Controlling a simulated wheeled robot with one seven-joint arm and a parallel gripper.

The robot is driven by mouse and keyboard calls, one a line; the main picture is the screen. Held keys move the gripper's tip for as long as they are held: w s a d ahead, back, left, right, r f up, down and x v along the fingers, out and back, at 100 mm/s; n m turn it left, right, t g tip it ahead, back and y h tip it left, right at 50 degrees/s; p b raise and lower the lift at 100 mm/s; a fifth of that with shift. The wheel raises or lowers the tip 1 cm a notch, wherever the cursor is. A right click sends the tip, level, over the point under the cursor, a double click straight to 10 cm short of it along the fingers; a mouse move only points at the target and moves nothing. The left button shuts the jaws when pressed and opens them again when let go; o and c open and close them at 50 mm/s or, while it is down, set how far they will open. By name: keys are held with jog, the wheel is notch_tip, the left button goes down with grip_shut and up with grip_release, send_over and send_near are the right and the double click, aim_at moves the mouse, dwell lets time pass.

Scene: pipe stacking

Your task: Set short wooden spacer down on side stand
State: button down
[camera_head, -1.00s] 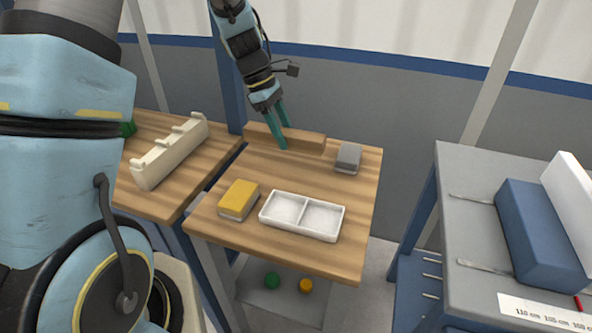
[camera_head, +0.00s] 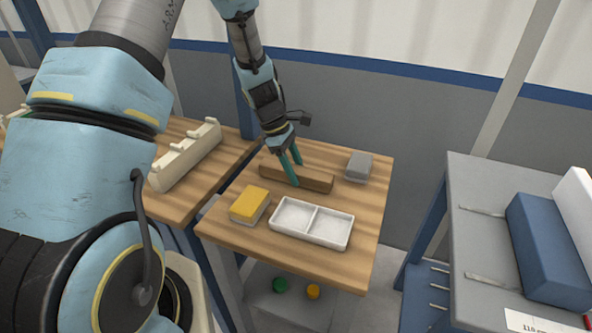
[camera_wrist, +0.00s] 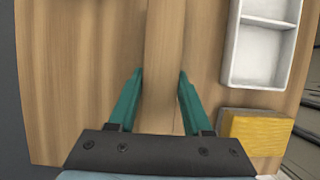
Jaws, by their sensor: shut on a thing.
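The short wooden spacer (camera_head: 317,181) is a plain brown block lying lengthwise across the back part of the wooden-topped side stand (camera_head: 365,222). My gripper (camera_head: 297,174) comes down from above and is shut on the spacer, with one teal finger on each side of it. In the wrist view the spacer (camera_wrist: 163,40) runs up the middle between the two fingers, over the stand's wooden top (camera_wrist: 60,80). The spacer looks level and at or very near the surface; I cannot tell whether it touches.
On the same stand are a white two-part tray (camera_head: 311,246), a yellow-topped sponge (camera_head: 250,203) and a grey block (camera_head: 358,166). A cream notched rack (camera_head: 185,158) stands on the left table. A grey bench (camera_head: 470,240) with a blue block (camera_head: 545,250) is right.

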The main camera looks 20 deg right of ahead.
jog(key=shift+c, duration=1.6)
grip_release()
jog(key=shift+f, duration=0.1)
jog(key=b+v, duration=0.2)
jog(key=v, duration=1)
jog(key=s+a+r+m+t+y, duration=0.1)
jog(key=s+a+m, duration=0.2)
jog(key=a, duration=0.5)
jog(key=s+a+m+t+y, duration=0.1)
jog(key=a+m, duration=0.3)
jog(key=a, duration=0.5)
jog(key=s+a+r+m+t+y, duration=0.1)
jog(key=s+a+m+t, duration=0.1)
jog(key=a, duration=0.7)
jog(key=s+m, duration=0.1)
jog(key=s, duration=0.1)
jog(key=shift+s+a+r+m+t, duration=0.15)
jog(key=shift+s+r+m+t, duration=0.15)
jog(key=shift+t, duration=0.1)
